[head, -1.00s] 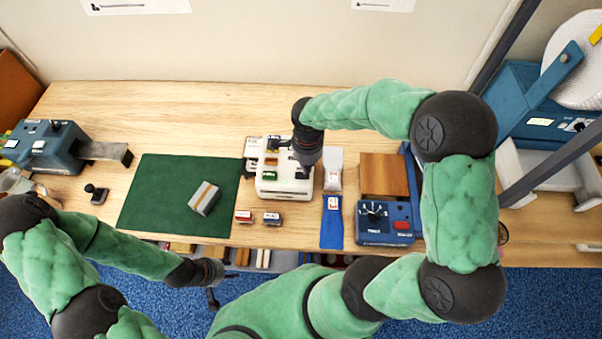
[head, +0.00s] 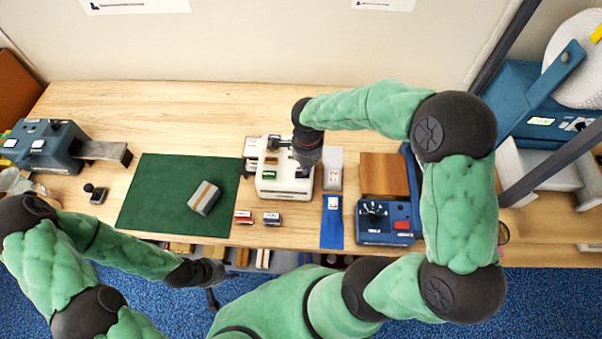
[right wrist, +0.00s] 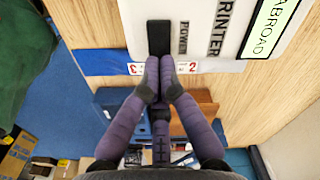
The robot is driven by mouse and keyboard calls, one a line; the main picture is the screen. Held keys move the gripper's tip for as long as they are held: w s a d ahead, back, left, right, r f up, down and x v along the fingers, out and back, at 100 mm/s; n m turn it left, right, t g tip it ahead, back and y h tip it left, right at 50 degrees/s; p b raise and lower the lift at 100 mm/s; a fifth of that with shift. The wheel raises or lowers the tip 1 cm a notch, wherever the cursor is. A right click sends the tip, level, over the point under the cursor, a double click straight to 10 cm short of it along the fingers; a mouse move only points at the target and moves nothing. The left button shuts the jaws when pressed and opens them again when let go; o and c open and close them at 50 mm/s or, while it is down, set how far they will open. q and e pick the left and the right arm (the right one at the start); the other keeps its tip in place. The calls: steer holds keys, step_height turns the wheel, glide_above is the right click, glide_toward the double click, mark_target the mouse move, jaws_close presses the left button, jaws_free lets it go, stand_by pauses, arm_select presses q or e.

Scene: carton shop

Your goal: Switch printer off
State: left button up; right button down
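The white printer (head: 284,188) stands on the table right of the green mat. In the right wrist view its white face (right wrist: 185,25) carries the words PRINTER and POWER, with a black power switch (right wrist: 158,36) beside POWER. My right gripper (right wrist: 166,62) has its two purple fingers together, with the tips at the switch's lower end; I cannot tell whether they touch it. In the head view my right gripper (head: 305,168) is over the printer's right side, and its wrist hides part of it. My left gripper (head: 213,280) hangs in front of the table edge, its fingers unclear.
A grey box with an orange stripe (head: 204,198) lies on the green mat (head: 150,200). Two small blocks (head: 257,218) lie in front of the printer. A blue control box (head: 385,225) and a wooden board (head: 384,173) are to its right. A blue machine (head: 45,145) stands far left.

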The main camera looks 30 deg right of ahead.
steer(key=shift+s+f+b, duration=0.1)
steer(key=shift+f+b, duration=0.7)
steer(key=shift+f, duration=0.15)
stand_by(0.6)
steer(key=shift+r, duration=0.15)
steer(key=shift+r+p, duration=0.45)
steer(key=shift+r, duration=0.1)
steer(key=shift+r+p, duration=1.65)
steer(key=shift+r, duration=1.25)
steer(key=shift+f, duration=0.1)
